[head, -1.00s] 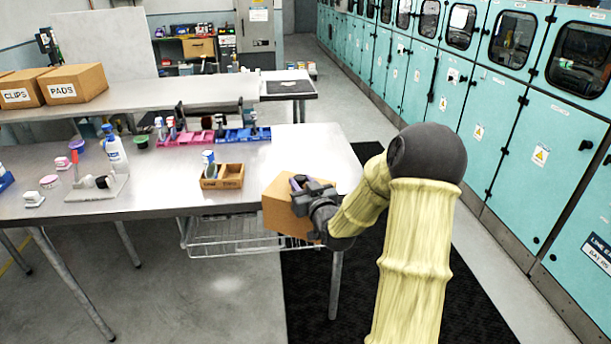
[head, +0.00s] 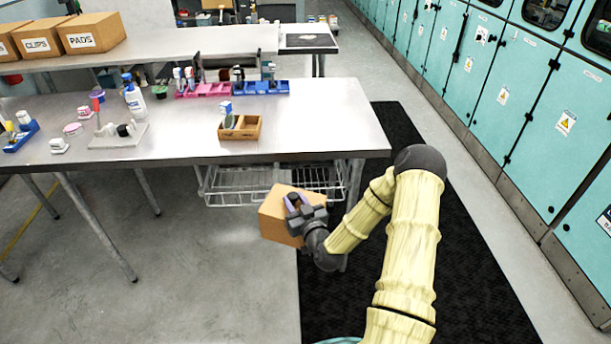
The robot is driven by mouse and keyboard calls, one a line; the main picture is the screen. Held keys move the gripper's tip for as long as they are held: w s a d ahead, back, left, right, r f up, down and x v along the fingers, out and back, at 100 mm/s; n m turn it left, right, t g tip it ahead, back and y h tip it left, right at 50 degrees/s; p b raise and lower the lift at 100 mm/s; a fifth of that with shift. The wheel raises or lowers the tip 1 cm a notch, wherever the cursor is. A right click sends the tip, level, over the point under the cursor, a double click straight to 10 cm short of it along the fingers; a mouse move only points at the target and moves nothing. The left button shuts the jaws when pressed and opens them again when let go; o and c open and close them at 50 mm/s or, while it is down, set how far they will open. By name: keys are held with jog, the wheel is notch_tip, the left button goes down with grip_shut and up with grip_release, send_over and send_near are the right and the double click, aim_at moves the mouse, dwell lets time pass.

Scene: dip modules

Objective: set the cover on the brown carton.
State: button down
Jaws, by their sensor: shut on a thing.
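My gripper (head: 298,203), dark with purple fingertips, is shut on a brown cardboard box-shaped thing (head: 273,217). It holds this thing clear of the floor, in front of the table's right part and lower in the picture than the tabletop edge. The held thing is tilted, and the gripper hides its right side. I cannot tell whether it is the cover or the carton itself. Brown cartons stand on the raised shelf at upper left: one marked PADS (head: 92,34), one marked CLIPS (head: 40,40), and another cut off by the left edge. No separate loose cover is clearly visible.
The metal table (head: 310,115) has a bare right end. A small wooden two-part box (head: 240,128) holds a bottle. Pink and blue racks (head: 262,88) stand behind it. A wire basket (head: 235,185) hangs under the table. Teal cabinets (head: 530,110) line the right; a black mat (head: 440,240) covers the floor.

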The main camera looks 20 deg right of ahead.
jog(key=h, duration=0.1)
send_near(276, 232)
jog(key=shift+m, duration=0.4)
jog(key=w, duration=0.4)
jog(key=shift+w+a, duration=0.1)
jog(key=shift+w, duration=0.3)
